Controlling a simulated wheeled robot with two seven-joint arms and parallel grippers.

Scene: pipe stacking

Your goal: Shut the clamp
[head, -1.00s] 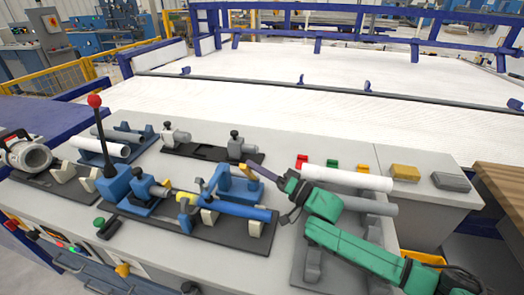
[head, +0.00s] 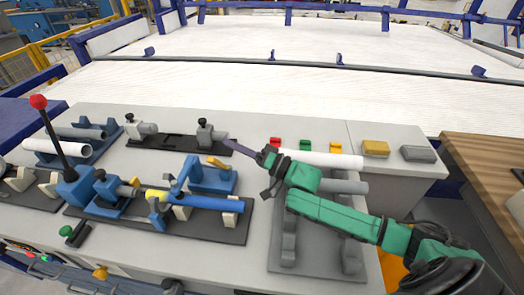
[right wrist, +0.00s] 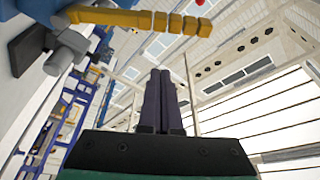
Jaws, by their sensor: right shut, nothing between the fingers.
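The clamp (head: 208,180) is a blue fixture with a yellow handle (head: 217,163) on top, in the middle-left of the head view. A blue pipe (head: 208,201) lies just in front of it on supports. I cannot tell whether the clamp's jaw presses on the pipe. The handle, segmented and yellow, also shows at the top left of the right wrist view (right wrist: 140,18). My right gripper (head: 230,143) is shut and empty, its dark fingers pointing left just beyond the handle, seemingly apart from it. Its fingers show together in the right wrist view (right wrist: 160,80). My left gripper is out of view.
A white pipe (head: 325,158) and a grey pipe (head: 345,186) lie on a rack right of the clamp, under my right arm. A black plate with grey fittings (head: 205,134) is behind the clamp. A red-knobbed lever (head: 38,102) stands at left.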

